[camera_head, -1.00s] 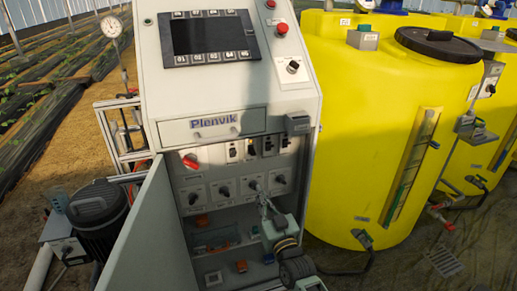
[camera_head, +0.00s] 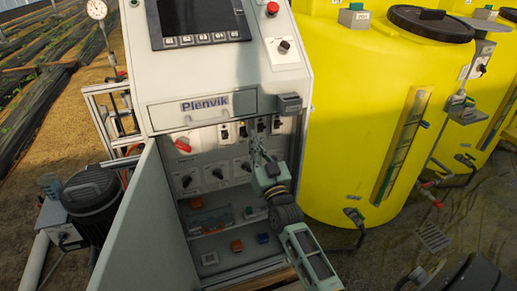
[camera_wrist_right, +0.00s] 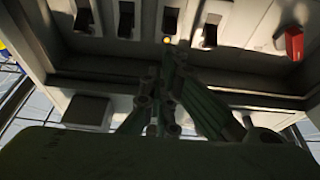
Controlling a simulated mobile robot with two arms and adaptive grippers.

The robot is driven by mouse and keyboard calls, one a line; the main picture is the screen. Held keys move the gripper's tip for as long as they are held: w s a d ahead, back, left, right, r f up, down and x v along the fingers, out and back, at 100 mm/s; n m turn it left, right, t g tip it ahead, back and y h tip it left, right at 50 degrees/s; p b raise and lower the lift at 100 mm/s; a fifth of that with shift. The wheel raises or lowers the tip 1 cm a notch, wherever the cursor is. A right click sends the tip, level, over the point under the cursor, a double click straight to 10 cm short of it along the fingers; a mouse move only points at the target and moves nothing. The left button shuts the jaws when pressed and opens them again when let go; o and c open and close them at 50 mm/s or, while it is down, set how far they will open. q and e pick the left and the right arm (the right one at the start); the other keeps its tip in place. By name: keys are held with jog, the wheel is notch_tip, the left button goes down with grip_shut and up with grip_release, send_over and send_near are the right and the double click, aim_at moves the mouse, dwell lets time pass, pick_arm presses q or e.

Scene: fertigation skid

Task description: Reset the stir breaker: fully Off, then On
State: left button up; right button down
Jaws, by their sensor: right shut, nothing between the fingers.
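A row of several small breakers with dark levers (camera_head: 243,129) sits in the open cabinet below the drawer. The row also shows upside down in the wrist view, with one dark lever (camera_wrist_right: 170,20) above a lit amber lamp (camera_wrist_right: 167,40). I cannot read the labels, so I cannot tell which one is the stir breaker or whether its lever is On or Off. My right gripper (camera_head: 257,148) is shut and empty, its tips close to the row and partly covering it. I cannot tell whether they touch a lever. My left gripper is out of view.
A red rotary switch (camera_head: 183,146) is left of the breakers, and black knobs (camera_head: 217,174) are below. The cabinet door (camera_head: 150,225) stands open on the left. A grey box (camera_head: 290,103) juts out at upper right. A yellow tank (camera_head: 365,120) stands close on the right.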

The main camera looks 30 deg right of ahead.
aim_at(243, 131)
jog(key=x, duration=0.5)
dwell(0.4)
jog(key=shift+f+t+b, duration=0.2)
jog(key=shift+t+b, duration=0.1)
jog(key=shift+b, duration=0.35)
jog(key=shift+b, duration=0.35)
